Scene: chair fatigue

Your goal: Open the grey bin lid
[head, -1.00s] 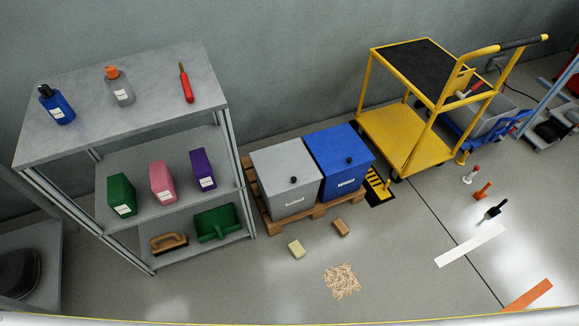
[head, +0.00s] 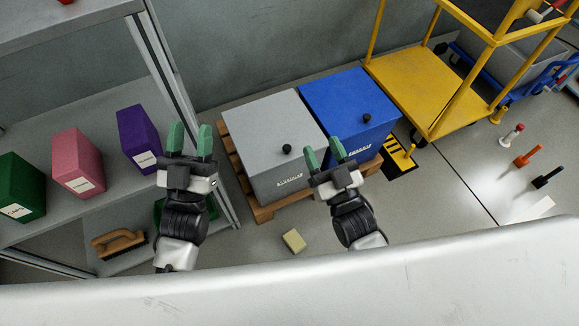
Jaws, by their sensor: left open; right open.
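The grey bin (head: 268,172) stands on a wooden pallet in the middle of the head view. Its lid (head: 262,128) is closed, with a black knob (head: 287,149) near the front right corner. My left gripper (head: 190,140) is open and empty, left of the bin and in front of the shelf unit. My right gripper (head: 323,154) is open and empty. It appears just right of the grey bin's knob, in front of the blue bin (head: 348,108), and is apart from the knob in the picture. It hides part of the blue bin's front.
The shelf unit (head: 160,62) with coloured boxes stands at left. The pallet (head: 262,212) sticks out under the bins. A yellow sponge-like block (head: 293,241) lies on the floor in front. A yellow cart (head: 424,88) stands right of the blue bin.

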